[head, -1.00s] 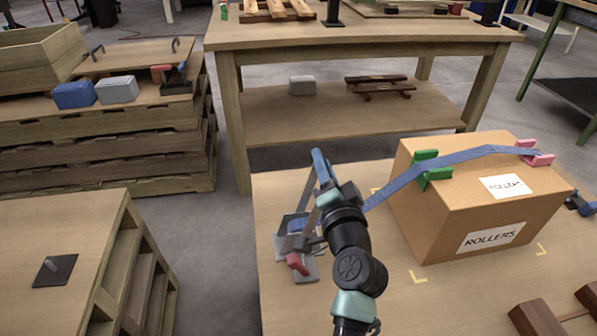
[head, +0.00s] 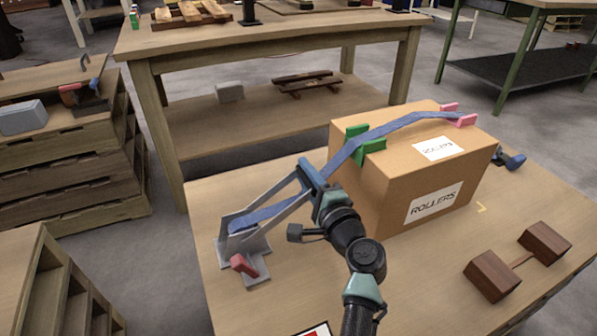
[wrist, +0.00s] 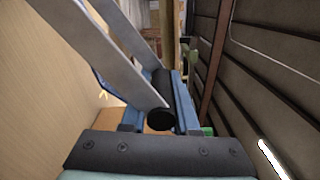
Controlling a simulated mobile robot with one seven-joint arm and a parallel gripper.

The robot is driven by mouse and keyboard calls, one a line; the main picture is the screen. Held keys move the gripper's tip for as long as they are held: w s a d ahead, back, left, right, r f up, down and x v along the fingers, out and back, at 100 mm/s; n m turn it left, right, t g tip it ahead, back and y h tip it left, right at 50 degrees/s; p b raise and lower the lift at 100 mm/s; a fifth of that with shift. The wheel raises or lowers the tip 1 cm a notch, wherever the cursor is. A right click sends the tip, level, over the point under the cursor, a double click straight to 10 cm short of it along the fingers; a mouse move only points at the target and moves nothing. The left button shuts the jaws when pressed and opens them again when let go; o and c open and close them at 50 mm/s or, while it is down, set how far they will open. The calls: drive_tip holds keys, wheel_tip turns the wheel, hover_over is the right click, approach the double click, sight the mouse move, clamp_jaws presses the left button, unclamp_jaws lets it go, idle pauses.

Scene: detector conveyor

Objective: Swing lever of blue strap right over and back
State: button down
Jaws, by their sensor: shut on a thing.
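The blue strap (head: 402,126) runs over a cardboard box (head: 395,185) marked ROLLERS and down its left side to a grey buckle (head: 252,245) on the table. The buckle's lever has two long grey side arms (head: 287,208) and slants up and right towards the box. In the wrist view the arms (wrist: 115,65) come in from the upper left to a black round cross bar (wrist: 160,119). My gripper (head: 309,172) is shut on the lever at this bar; its blue fingers (wrist: 157,95) lie either side. The fingers hide part of the bar.
Green (head: 365,144) and pink (head: 460,115) corner guards sit under the strap on the box. A red tab (head: 243,265) stands on the buckle's front. A brown wooden piece (head: 493,275) lies front right.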

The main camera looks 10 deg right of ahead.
drive_tip(key=shift+a+f, duration=0.2)
drive_tip(key=shift+f, duration=0.4)
drive_tip(key=c, duration=0.7)
unclamp_jaws()
drive_tip(key=shift+d+r, duration=0.15)
drive_tip(key=shift+s+d, duration=0.15)
drive_tip(key=shift+s, duration=0.15)
drive_tip(key=p+v, duration=0.3)
drive_tip(key=v, duration=0.9)
drive_tip(key=shift+s+p, duration=0.15)
drive_tip(key=shift+p, duration=0.25)
